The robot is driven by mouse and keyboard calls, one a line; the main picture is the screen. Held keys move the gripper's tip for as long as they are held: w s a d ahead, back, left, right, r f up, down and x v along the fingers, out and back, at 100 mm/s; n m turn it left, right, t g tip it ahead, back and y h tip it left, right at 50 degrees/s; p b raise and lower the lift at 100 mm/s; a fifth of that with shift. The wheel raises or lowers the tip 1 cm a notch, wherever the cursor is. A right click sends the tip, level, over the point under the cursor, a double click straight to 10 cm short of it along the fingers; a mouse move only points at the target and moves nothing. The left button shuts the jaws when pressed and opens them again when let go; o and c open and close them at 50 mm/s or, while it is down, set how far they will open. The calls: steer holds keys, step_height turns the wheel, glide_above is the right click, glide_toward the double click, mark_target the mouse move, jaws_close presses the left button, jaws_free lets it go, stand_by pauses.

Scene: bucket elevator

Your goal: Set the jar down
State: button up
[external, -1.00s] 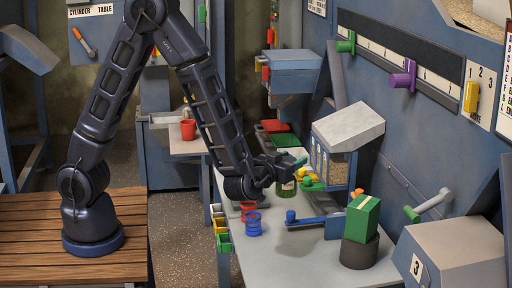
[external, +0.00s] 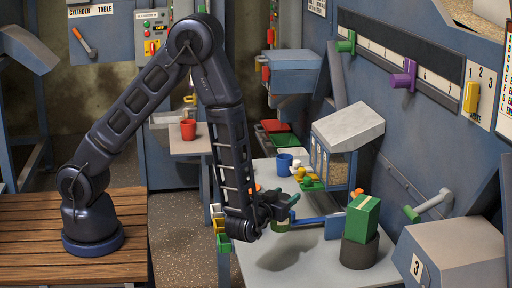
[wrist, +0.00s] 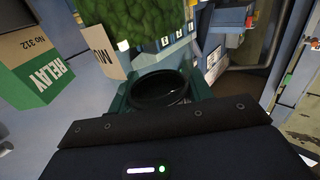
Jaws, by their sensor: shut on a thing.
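The green jar (external: 281,226) shows as a small part below my gripper (external: 284,205) in the external view, over the front part of the grey table. My gripper is shut on it. In the wrist view the jar's dark round mouth (wrist: 160,88) sits between the green-tipped fingers. The jar looks about upright. Most of its body is hidden by my gripper, and I cannot tell whether its base touches the table.
The grey table (external: 310,262) is clear in front. A green relay box (external: 362,218) stands on a dark round block (external: 359,252) to the right. A blue lever (external: 318,220) is close beside my gripper. A blue cup (external: 285,164) stands farther back.

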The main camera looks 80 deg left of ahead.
steer(key=shift+f, duration=3.9)
steer(key=o, duration=1.2)
steer(key=shift+f, duration=0.15)
